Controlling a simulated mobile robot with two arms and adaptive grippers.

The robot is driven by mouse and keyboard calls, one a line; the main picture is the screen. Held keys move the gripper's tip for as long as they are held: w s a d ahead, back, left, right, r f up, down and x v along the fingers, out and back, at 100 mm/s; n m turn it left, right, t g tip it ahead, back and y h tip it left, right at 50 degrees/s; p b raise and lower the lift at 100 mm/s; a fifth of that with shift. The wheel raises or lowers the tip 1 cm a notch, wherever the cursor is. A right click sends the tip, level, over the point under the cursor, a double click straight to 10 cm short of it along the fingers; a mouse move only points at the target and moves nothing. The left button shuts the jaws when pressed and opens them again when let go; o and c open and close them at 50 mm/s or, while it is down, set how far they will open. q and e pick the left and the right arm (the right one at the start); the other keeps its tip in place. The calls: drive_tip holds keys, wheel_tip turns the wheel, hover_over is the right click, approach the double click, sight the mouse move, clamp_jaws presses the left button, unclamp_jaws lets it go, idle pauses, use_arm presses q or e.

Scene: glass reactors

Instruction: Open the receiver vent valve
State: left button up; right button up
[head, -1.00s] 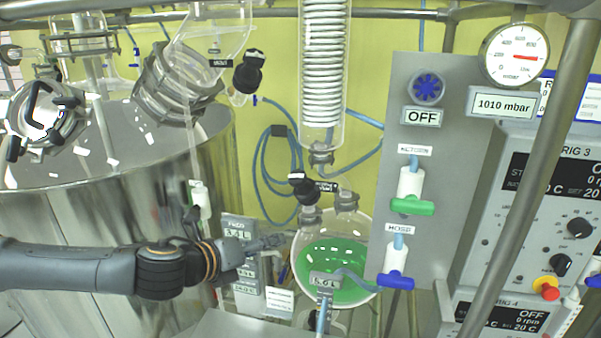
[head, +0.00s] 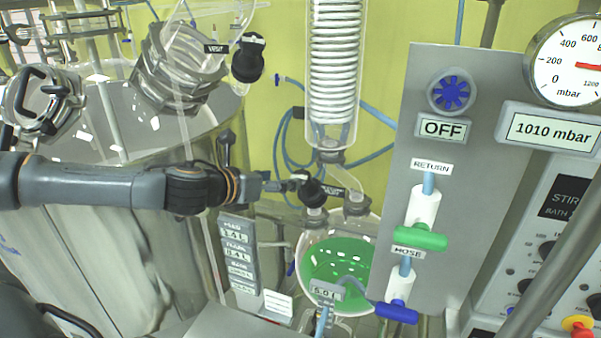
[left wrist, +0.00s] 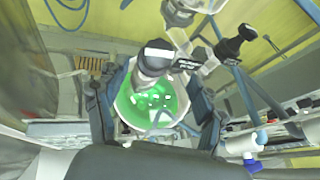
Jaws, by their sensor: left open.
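The receiver vent valve (head: 311,188) is a black knob on a glass neck above the round receiver flask (head: 318,240), which holds green liquid. A dark label, partly readable, sits beside it. My left gripper (head: 284,183) comes in from the left in the head view, with its fingertips right at the valve; I cannot tell whether they touch it. In the left wrist view the black valve (left wrist: 155,60) shows between the two spread fingers, with the green flask beyond. The gripper is open. My right gripper is not in view.
A second black vent valve (head: 247,58) is higher up beside the metal vessel (head: 150,150). A glass coil condenser (head: 334,75) hangs above the receiver. A grey panel (head: 465,200) with green-handled (head: 420,237) and blue-handled (head: 397,312) valves stands to the right.

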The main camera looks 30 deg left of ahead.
sight(300, 175)
use_arm(q)
drive_tip(key=b+x, duration=0.2)
drive_tip(key=x, duration=0.5)
drive_tip(key=shift+w+a+f, duration=0.1)
drive_tip(key=shift+w+f, duration=0.1)
drive_tip(key=shift+w+f+b, duration=0.2)
drive_tip(key=shift+w+b, duration=0.1)
drive_tip(key=shift+w, duration=0.35)
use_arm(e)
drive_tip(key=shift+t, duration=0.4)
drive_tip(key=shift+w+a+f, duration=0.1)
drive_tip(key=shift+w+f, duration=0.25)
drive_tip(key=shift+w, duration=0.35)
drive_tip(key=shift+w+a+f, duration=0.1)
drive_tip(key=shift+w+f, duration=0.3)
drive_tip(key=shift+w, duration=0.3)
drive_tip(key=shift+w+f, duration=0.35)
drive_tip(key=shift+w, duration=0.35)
use_arm(q)
drive_tip(key=shift+c, duration=0.2)
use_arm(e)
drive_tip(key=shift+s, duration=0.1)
use_arm(q)
drive_tip(key=c, duration=1.1)
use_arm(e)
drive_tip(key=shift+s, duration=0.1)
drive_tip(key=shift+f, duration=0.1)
